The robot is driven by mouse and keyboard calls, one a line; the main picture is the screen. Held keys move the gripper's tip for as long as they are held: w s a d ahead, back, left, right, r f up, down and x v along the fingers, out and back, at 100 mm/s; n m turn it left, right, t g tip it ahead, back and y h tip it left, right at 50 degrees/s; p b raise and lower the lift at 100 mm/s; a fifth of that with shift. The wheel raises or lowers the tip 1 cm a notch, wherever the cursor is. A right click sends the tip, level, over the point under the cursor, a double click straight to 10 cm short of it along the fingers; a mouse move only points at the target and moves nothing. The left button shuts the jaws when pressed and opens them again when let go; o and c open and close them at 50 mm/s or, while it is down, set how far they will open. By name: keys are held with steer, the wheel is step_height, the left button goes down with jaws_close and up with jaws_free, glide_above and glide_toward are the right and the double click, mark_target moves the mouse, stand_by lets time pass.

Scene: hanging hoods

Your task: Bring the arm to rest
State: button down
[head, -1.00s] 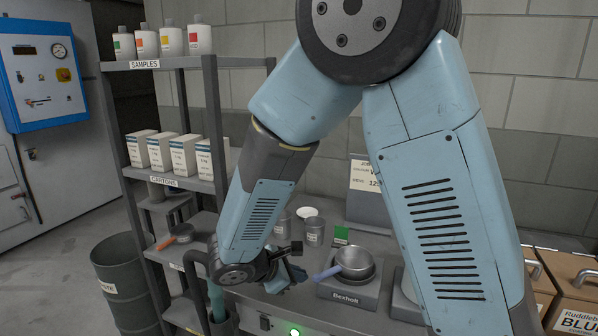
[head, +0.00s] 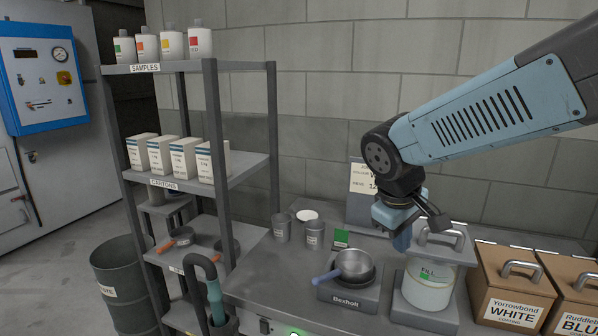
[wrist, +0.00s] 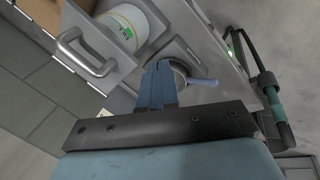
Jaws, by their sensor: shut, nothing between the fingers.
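My gripper (head: 402,243) points down above the bench in the head view, between the metal pan and the white container. Its blue fingers are together and empty; they also show in the wrist view (wrist: 158,75). My arm reaches in from the upper right. The pan (head: 354,264) with a blue handle sits on the Bexholt scale (head: 348,290), left of the gripper. The white FILL container (head: 428,285) stands just right of the gripper, with a grey handled lid (head: 442,243) at its top. The gripper seems apart from both.
Brown boxes (head: 510,290) with handles stand at the bench's right. Two metal cups (head: 314,236) and a sign (head: 362,190) stand behind the pan. A shelf rack (head: 212,120) with bottles and cartons is at left, beside a grey bin (head: 122,280). Space above the bench's left is clear.

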steer(key=s+d+r+m+t+y, duration=0.2)
steer(key=s+d+r+m+t, duration=0.1)
steer(key=s+r+m, duration=0.3)
steer(key=shift+s+d+r+y, duration=0.2)
steer(key=shift+s+d+y, duration=0.2)
steer(key=shift+s+d, duration=0.25)
steer(key=shift+s+a, duration=0.1)
stand_by(0.4)
